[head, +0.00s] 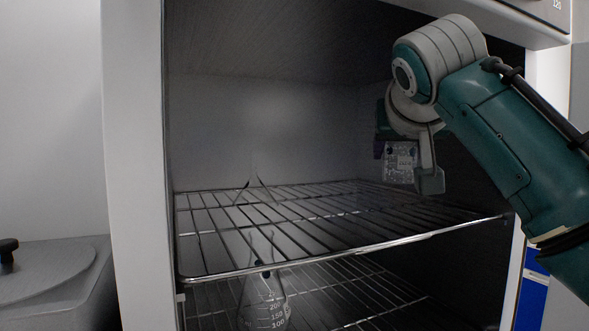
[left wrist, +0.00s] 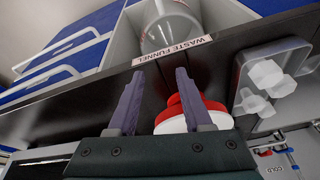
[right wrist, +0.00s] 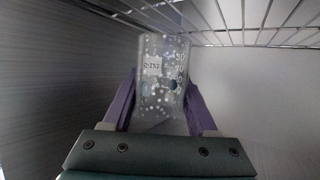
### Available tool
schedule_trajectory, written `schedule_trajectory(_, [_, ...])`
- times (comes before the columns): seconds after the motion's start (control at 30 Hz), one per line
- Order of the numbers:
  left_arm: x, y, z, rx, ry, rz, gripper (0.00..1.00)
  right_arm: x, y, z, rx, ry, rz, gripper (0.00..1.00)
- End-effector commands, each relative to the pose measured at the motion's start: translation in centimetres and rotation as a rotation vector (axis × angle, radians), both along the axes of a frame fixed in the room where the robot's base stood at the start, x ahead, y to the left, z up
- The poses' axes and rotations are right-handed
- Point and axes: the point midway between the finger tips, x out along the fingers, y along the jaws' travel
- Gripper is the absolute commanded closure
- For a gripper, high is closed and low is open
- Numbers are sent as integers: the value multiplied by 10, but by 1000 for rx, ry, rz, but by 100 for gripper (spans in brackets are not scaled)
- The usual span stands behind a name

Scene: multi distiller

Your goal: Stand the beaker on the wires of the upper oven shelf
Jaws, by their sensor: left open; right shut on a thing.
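The clear beaker (head: 400,162) with printed marks hangs inside the oven at the right, above the back right of the upper wire shelf (head: 345,243). My right gripper (head: 404,167) is shut on it from its sides. In the right wrist view the beaker (right wrist: 160,95) sits between the purple fingers, with shelf wires (right wrist: 260,38) along the top of the picture; whether it touches them cannot be told. My left gripper (left wrist: 160,74) is open and empty, outside the oven, and shows only in its own wrist view.
A clear conical flask (head: 265,310) with volume marks stands lower, seen below the upper shelf's front edge, by the lower wire shelf (head: 345,302). Faint glass-like edges show above the upper shelf's left part. Near my left gripper are a red-and-white thing (left wrist: 195,115) and a "WASTE FUNNEL" label (left wrist: 172,49).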

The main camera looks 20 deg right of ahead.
Motion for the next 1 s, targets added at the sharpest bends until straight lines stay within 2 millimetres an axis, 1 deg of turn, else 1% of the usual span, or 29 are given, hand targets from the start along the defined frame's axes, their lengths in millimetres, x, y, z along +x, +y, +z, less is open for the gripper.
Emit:
schedule_trajectory(0.1, [0,0,1,1,0,-1,50,7,-5,0,-1,0,-2,100])
schedule_trajectory(0.17, [0,0,1,1,0,-1,50,8,-6,-2,0,1,-2,100])
schedule_trajectory(0.27, [0,0,0,1,0,-1,50,8,-6,-13,-1,3,-1,100])
schedule_trajectory(0.4, [0,0,-1,1,0,-1,50,7,-6,-34,-1,4,-1,100])
schedule_trajectory(0.43, [0,0,-1,1,0,-1,50,8,-6,-36,-1,3,-1,100])
schedule_trajectory(0.67, [0,-1,-1,-3,0,2,50,8,-5,-36,0,0,-1,100])
schedule_trajectory(0.77, [0,-2,-2,-7,0,4,50,8,-5,-39,1,1,0,100])
schedule_trajectory(0.8, [0,-2,-2,-7,0,5,50,8,-5,-38,1,1,0,38])
schedule_trajectory(1.0, [0,-2,-1,-9,0,6,50,8,-5,-38,-1,2,-1,16])
